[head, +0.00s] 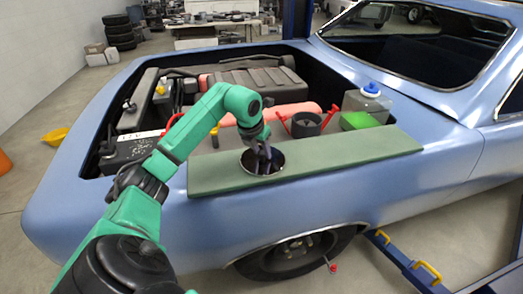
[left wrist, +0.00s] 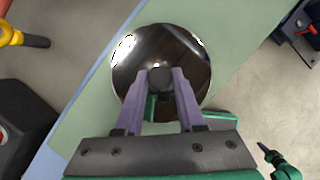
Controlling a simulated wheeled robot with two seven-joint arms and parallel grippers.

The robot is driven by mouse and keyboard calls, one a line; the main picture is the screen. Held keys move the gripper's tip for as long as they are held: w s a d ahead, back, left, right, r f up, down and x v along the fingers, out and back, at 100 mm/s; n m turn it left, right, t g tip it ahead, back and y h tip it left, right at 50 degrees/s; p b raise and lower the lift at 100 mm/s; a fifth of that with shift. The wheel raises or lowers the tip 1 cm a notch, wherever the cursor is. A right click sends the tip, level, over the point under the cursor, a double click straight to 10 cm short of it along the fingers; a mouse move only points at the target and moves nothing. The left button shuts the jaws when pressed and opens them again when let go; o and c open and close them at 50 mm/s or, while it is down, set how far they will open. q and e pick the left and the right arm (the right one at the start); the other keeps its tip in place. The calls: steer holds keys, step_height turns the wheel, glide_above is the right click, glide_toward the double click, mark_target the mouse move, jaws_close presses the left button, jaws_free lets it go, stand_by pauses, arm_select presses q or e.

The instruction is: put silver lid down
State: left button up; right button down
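The silver lid (left wrist: 190,48) is a round mirror-like disc with a dark knob (left wrist: 160,77) at its middle. In the head view the lid (head: 277,166) lies at or just over the green board (head: 340,148) across the car's fender; I cannot tell whether it touches. My left gripper (head: 263,151) points down at the lid's middle. In the left wrist view its two purple-grey fingers (left wrist: 160,74) close in on both sides of the knob, with no clear gap. My right gripper is not in view.
The open engine bay lies behind the board, with a dark engine cover (head: 250,85), a black funnel-like cup (head: 306,124) and a blue-capped bottle (head: 367,100). The board is bare left and right of the lid. A blue lift arm (head: 405,262) stands at lower right.

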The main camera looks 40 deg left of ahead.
arm_select(q)
steer(key=o, duration=0.3)
steer(key=shift+r, duration=0.25)
steer(key=v, duration=1.1)
steer(key=shift+r, duration=0.4)
steer(key=shift+s, duration=0.1)
